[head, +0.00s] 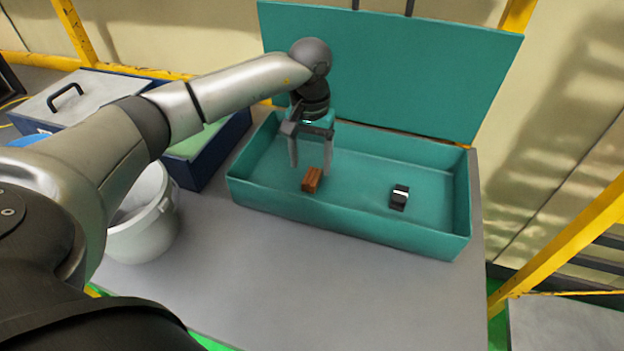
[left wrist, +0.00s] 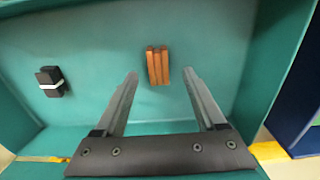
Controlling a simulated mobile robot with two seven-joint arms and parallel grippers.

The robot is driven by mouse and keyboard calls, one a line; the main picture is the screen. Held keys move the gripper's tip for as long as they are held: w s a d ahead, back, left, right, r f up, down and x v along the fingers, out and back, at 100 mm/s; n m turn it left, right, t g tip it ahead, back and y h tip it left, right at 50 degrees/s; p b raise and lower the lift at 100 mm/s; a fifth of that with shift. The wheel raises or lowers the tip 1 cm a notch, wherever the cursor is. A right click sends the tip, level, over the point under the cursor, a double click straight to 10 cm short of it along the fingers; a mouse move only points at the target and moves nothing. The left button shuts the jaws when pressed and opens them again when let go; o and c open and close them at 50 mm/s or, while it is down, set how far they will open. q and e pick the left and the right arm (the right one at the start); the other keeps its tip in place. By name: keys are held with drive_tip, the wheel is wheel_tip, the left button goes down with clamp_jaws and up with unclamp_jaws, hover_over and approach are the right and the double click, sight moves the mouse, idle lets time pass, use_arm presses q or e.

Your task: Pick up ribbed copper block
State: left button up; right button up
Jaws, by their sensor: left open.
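The ribbed copper block (head: 312,180) lies on the floor of the teal box, left of its middle. In the left wrist view the copper block (left wrist: 158,66) shows its lengthwise ribs, just beyond the fingertips and between their lines. My left gripper (head: 311,168) is open and points down into the box, close above the block. In the left wrist view its two fingers (left wrist: 160,74) are spread apart with nothing between them. My right gripper is not in view.
A black block with a white band (head: 400,197) lies in the right part of the teal box (head: 340,221). The raised teal lid (head: 400,70) stands behind. A white bucket (head: 145,228) and a blue box with a grey lid (head: 85,97) are at the left. The grey table front (head: 300,290) is clear.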

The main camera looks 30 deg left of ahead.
sight(312, 176)
use_arm(q)
wheel_tip(312, 176, down, 4)
drive_tip(key=shift+w+d+f, duration=0.1)
drive_tip(key=shift+w, duration=0.05)
drive_tip(key=shift+c, duration=0.2)
clamp_jaws()
idle(0.4)
